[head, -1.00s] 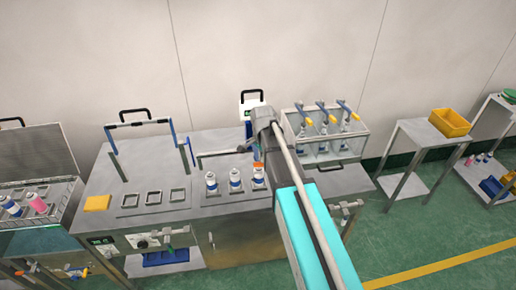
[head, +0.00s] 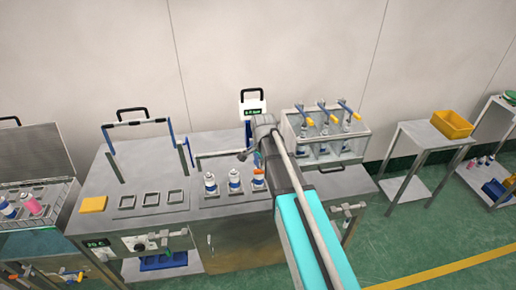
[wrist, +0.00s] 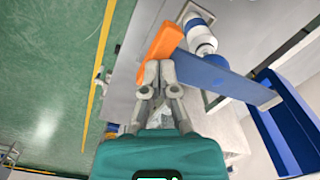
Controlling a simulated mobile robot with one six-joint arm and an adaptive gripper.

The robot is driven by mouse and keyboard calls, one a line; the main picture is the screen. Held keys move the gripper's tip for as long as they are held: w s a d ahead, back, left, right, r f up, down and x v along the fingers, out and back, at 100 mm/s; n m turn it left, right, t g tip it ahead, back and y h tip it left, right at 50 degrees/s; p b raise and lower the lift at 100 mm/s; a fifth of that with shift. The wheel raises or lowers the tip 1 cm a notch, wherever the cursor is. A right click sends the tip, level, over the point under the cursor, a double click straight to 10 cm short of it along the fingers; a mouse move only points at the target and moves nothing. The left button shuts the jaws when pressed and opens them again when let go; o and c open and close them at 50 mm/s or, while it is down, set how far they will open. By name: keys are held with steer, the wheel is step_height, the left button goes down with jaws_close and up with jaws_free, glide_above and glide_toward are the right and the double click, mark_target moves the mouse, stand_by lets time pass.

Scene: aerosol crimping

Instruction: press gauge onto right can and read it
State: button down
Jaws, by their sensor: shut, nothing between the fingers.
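Three white and blue cans stand in a row on the bench; the right can (head: 259,181) is beside my wrist, with a small orange part at its top. In the wrist view a can (wrist: 200,35) lies beyond a blue bar (wrist: 222,77) that ends in an orange grip (wrist: 163,42). My gripper (wrist: 160,68) is shut and empty, its tips at the orange grip; I cannot tell whether they touch. In the head view my wrist hides the fingers. The gauge (head: 252,106), a white box with a black handle, shows green text too small to read surely.
The middle can (head: 235,182) and left can (head: 210,184) stand close by. A clear-walled rack (head: 325,145) with blue and yellow tools is just right of my wrist. A yellow pad (head: 94,204) lies at the left; empty square sockets (head: 151,198) lie between.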

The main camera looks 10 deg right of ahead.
steer(key=shift+s+f+b, duration=0.25)
steer(key=shift+f+b, duration=0.6)
steer(key=shift+f, duration=0.15)
steer(key=shift+r, duration=0.2)
step_height(320, 180, up, 14)
steer(key=w+p, duration=0.2)
steer(key=p, duration=1.2)
steer(key=shift+p, duration=0.3)
steer(key=s+d+f+n+b, duration=0.1)
steer(key=s+f+n+b, duration=1.1)
steer(key=s+f+b, duration=0.5)
steer(key=shift+s+d+f+b, duration=0.2)
steer(key=shift+s+f+b, duration=0.2)
steer(key=shift+f+b, duration=0.2)
